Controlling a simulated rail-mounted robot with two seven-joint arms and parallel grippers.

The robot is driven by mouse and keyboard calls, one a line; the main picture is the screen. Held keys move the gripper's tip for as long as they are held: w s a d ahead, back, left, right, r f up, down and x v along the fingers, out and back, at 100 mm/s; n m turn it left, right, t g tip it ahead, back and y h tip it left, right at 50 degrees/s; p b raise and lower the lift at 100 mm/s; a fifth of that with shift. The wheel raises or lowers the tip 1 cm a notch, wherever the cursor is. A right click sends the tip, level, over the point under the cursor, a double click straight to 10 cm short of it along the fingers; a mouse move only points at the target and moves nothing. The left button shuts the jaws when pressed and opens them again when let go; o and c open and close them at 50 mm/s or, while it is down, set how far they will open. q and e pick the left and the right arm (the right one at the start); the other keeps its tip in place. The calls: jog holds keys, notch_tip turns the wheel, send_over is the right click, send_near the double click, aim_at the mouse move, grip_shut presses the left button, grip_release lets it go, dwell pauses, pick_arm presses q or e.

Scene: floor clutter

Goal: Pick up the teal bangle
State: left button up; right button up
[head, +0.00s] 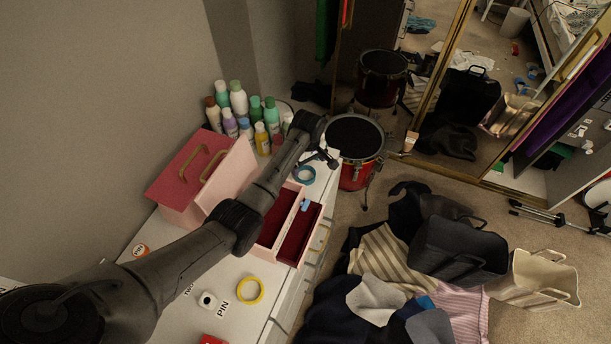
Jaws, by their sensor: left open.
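The teal bangle (304,174) lies flat on the white dresser top (180,310), near its far right corner. My left arm reaches across the dresser from the lower left. My left gripper (331,159) is open and empty, above and just right of the bangle in the picture. I cannot tell its height over the dresser top. My forearm passes close by the bangle's left side. My right gripper is out of view.
A pink jewellery box (186,178) with open red-lined drawers (298,236) stands under my arm. Several bottles (240,100) crowd the back. A yellow bangle (250,290) lies in front. A red drum (354,150) stands beyond the dresser; clothes and bags (455,253) cover the floor.

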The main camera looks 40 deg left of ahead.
aim_at(306, 178)
pick_arm(q)
jog(key=shift+s+a+f+b, duration=0.1)
jog(key=shift+s+f+b, duration=0.1)
jog(key=shift+f, duration=1.3)
jog(key=shift+s+f+b, duration=0.1)
jog(key=shift+f+b, duration=0.1)
jog(key=shift+f, duration=1.25)
jog(key=c, duration=0.9)
jog(key=shift+r, duration=0.15)
jog(key=shift+c, duration=0.2)
